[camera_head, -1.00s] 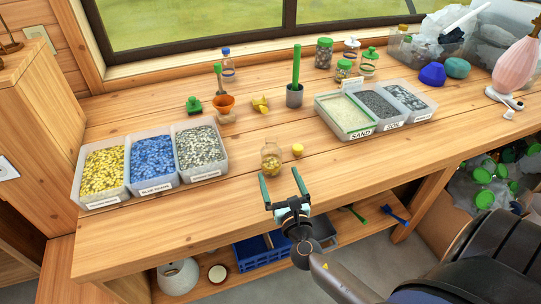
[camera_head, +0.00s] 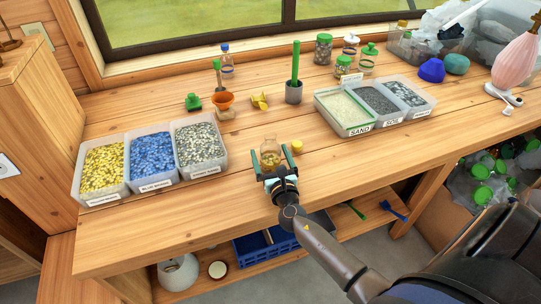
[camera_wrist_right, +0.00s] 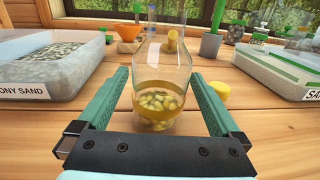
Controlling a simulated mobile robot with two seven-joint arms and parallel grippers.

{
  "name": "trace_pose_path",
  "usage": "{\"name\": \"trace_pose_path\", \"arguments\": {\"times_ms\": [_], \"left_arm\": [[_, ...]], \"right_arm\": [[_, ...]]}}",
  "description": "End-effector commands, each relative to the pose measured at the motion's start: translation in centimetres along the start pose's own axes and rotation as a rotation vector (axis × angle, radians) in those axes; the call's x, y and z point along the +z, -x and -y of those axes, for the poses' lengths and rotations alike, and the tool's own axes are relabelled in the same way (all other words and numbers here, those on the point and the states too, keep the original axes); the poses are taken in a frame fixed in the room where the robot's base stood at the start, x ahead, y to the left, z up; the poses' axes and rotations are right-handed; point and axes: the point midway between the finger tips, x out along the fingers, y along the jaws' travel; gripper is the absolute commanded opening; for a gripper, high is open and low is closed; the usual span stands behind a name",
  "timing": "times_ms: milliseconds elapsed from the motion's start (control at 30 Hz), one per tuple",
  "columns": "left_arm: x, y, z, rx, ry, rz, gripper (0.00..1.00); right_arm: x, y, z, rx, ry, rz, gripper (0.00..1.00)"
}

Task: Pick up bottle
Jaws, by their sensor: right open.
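A clear glass bottle (camera_head: 269,150) with yellowish pebbles in its bottom stands upright on the wooden workbench. In the right wrist view the bottle (camera_wrist_right: 160,85) stands between the two green fingers, with a gap on each side. My right gripper (camera_head: 272,161) is open around the bottle's near side, fingers pointing away from me. The bottle's lower front is partly behind the gripper body in the head view. A small yellow cap (camera_head: 296,146) lies on the bench just right of the right finger. My left gripper is not in view.
Bins of yellow, blue and grey pebbles (camera_head: 204,172) stand at the left. Sand and soil bins (camera_head: 352,133) stand at the right. An orange funnel (camera_head: 222,100) and a grey cup (camera_head: 293,94) stand behind the bottle. The bench between the bins is mostly clear.

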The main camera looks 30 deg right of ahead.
Motion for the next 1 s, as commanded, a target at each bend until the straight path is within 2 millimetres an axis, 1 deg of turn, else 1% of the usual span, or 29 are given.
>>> {"name": "trace_pose_path", "arguments": {"times_ms": [33,67,800,833,1000], "left_arm": [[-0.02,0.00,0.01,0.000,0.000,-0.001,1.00],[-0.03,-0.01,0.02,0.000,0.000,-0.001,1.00],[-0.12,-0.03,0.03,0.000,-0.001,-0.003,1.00],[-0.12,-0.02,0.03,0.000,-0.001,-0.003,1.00],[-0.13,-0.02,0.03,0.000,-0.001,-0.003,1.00]], "right_arm": [[0.00,0.01,0.02,0.000,0.000,0.000,0.97],[0.00,0.02,0.02,0.000,0.000,0.000,0.93],[0.01,0.04,0.02,-0.001,0.000,0.000,0.10],[0.09,0.02,0.02,-0.001,0.000,0.002,0.08],[0.09,0.02,0.02,-0.001,0.000,0.002,0.08]]}}
